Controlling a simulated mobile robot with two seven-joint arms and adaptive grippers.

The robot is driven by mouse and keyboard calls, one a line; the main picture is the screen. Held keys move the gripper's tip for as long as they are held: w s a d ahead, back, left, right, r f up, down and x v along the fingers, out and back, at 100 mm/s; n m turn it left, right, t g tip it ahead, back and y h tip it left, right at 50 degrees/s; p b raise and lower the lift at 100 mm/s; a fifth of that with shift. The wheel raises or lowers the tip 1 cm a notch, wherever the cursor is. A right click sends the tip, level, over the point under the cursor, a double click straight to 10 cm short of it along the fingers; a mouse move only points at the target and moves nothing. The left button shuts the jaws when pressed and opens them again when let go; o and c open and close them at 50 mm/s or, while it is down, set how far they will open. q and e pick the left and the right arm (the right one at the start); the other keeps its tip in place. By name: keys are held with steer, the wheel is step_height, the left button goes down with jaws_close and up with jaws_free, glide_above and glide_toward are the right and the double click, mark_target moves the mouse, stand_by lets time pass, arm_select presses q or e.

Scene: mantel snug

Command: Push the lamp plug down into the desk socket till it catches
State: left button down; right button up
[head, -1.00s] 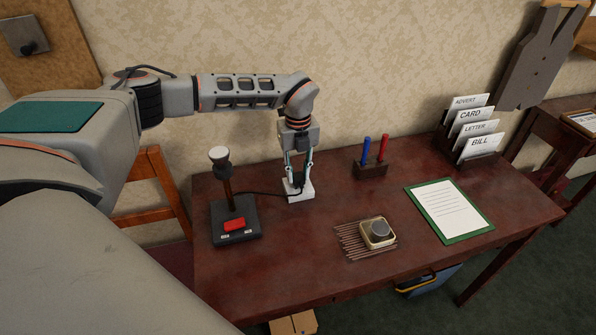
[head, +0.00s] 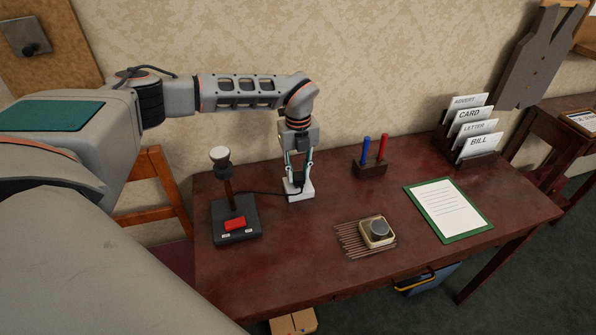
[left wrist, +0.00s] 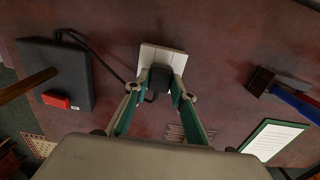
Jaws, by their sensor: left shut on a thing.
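The lamp plug (left wrist: 160,79) is a black block on a dark cord. My left gripper (head: 298,183) points down and is shut on the plug, over the white desk socket (head: 302,195). In the left wrist view the gripper's green fingers (left wrist: 159,95) hold the plug on both sides, and the plug covers the middle of the white socket block (left wrist: 150,54). I cannot tell how deep the plug sits. The lamp (head: 234,200) stands to the left, with a dark base, a red switch and a brown stem; its cord runs to the plug. My right gripper is not in view.
A pen block (head: 369,167) with a blue and a red pen stands right of the socket. A letter rack (head: 470,140), a green-edged paper sheet (head: 448,210) and a small tin (head: 377,232) on a slatted mat are further right. The desk in front of the socket is clear.

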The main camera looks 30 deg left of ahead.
mark_target(298, 175)
arm_select(q)
steer(key=shift+p, duration=0.45)
stand_by(1.2)
steer(key=shift+f, duration=0.6)
stand_by(0.7)
steer(key=c, duration=1.6)
jaws_free()
step_height(298, 175, up, 12)
